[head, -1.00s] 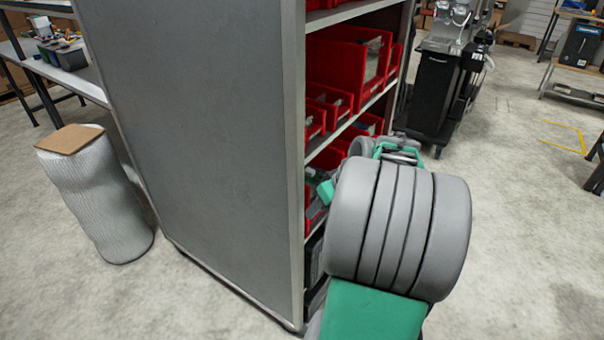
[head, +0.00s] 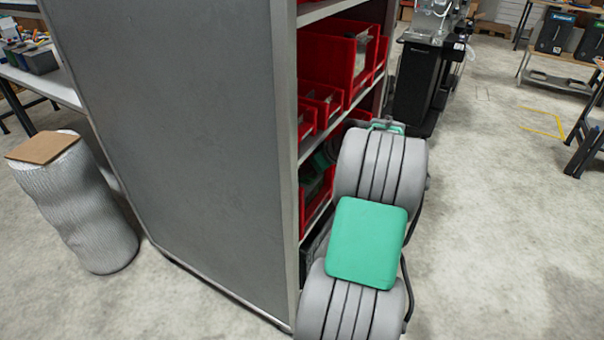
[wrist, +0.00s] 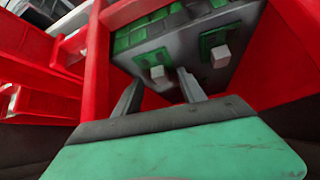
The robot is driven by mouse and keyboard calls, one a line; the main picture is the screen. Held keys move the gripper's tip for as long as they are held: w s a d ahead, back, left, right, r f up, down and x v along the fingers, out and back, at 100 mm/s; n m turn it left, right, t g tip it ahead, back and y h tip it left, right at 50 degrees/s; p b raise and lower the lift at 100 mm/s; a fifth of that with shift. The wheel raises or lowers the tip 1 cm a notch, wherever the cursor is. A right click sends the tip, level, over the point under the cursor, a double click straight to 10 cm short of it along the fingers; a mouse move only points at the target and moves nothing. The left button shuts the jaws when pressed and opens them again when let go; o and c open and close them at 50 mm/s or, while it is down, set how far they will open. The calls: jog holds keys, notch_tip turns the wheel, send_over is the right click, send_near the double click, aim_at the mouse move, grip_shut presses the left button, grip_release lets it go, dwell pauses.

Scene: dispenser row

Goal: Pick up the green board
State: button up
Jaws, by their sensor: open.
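In the wrist view, two small green boards, one on the left (wrist: 150,60) and one on the right (wrist: 214,42), each carry a pale block and lie against a grey surface. More green patches show just beyond them on the grey piece. A red bin (wrist: 281,55) surrounds them. My gripper (wrist: 160,80) is open, its two grey fingers apart and pointing toward the boards. The left finger is near the left board; I cannot tell whether either finger touches anything. In the head view, my arm and the shelf hide the gripper and boards.
A grey shelf unit (head: 170,130) with red bins (head: 340,62) on several levels stands left of my arm. A wrapped roll with a brown top (head: 85,215) stands farther left. A black machine (head: 418,85) is behind. Open floor lies to the right.

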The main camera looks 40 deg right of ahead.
jog(key=shift+w+f, duration=0.25)
jog(key=shift+f, duration=0.2)
jog(key=shift+c, duration=0.5)
grip_shut()
